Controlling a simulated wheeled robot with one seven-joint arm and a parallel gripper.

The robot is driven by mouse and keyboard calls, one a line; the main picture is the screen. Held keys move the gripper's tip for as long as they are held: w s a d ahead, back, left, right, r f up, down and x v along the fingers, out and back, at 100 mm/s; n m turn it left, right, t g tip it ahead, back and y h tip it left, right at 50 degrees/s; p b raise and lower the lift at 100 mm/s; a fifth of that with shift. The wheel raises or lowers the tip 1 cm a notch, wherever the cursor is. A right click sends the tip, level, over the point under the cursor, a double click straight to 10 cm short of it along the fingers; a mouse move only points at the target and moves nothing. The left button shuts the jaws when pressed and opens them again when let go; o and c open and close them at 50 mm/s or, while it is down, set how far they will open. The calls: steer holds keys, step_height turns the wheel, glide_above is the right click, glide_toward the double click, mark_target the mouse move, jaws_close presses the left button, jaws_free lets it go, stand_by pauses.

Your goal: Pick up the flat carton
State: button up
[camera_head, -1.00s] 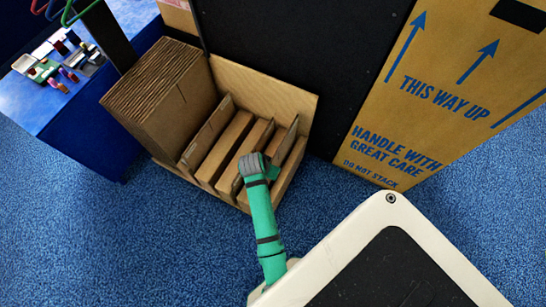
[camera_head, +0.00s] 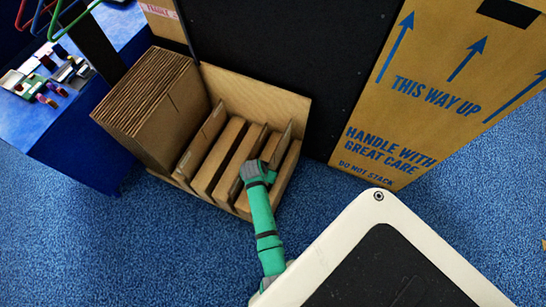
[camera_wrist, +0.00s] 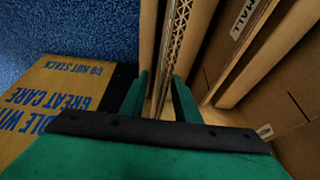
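A flat carton (camera_wrist: 178,45) stands on edge, its corrugated edge towards the wrist camera. My green gripper (camera_wrist: 160,78) has its fingers apart, one on each side of that edge. I see a gap on the left; I cannot tell whether the right finger touches. In the head view my arm reaches to the right part of a wooden rack (camera_head: 250,92), where thin brown panels stand upright in slots. A thin carton (camera_head: 282,143) shows just beyond my wrist.
A thick stack of folded cardboard (camera_head: 165,110) fills the rack's left end. A large printed carton (camera_head: 400,120) and a black panel (camera_head: 270,40) stand behind and right. A blue table (camera_head: 75,135) with small items is at left. Blue carpet (camera_head: 120,250) is clear in front.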

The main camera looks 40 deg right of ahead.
steer(key=shift+x, duration=1.05)
jaws_close()
stand_by(0.6)
